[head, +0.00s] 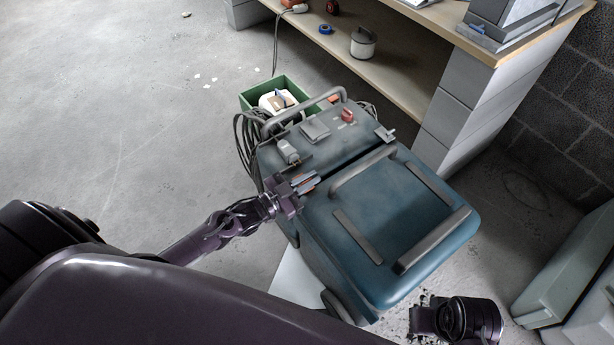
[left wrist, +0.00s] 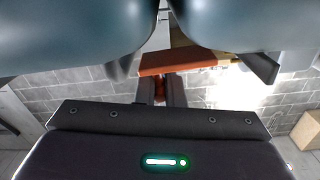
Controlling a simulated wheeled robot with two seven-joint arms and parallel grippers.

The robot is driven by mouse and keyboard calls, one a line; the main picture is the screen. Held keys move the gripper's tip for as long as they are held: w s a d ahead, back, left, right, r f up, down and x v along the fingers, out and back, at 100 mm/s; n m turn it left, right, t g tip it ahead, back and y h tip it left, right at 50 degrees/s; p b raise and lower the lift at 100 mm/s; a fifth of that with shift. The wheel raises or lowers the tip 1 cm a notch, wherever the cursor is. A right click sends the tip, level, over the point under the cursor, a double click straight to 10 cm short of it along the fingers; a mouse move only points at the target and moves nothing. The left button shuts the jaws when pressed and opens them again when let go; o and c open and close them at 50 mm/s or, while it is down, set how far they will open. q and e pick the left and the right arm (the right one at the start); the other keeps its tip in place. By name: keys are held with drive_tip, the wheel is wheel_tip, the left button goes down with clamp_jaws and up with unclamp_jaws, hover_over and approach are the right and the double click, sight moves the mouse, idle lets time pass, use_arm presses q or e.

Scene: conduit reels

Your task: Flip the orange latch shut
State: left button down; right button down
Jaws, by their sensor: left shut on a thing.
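The orange latch (head: 308,185) is at the left end of the seam on the blue-green case (head: 400,205). In the head view it is small and mostly hidden by my left gripper (head: 313,181). In the left wrist view the latch (left wrist: 178,63) shows as an orange bar just beyond the fingertips, below the gap between two rounded blue-green parts. The two fingers of my left gripper (left wrist: 160,90) are shut on a reddish-orange part of it. I cannot tell the latch's exact angle. My right gripper is not clearly visible.
A grey handle (head: 362,172) stands on the case lid. A red knob (head: 347,115) and grey fittings sit on the far part. A green box (head: 250,98), cable coils (head: 245,150) and a wooden bench (head: 450,40) lie beyond. Open floor is at left.

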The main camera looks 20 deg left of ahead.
use_arm(q)
drive_tip(key=shift+s+f+m, duration=0.1)
drive_tip(key=shift+f+m, duration=0.05)
drive_tip(key=shift+m, duration=0.25)
use_arm(e)
drive_tip(key=shift+r, duration=0.15)
drive_tip(key=shift+s, duration=0.1)
use_arm(q)
drive_tip(key=c, duration=1.5)
unclamp_jaws()
drive_tip(key=shift+d, duration=0.1)
use_arm(e)
drive_tip(key=shift+f, duration=0.2)
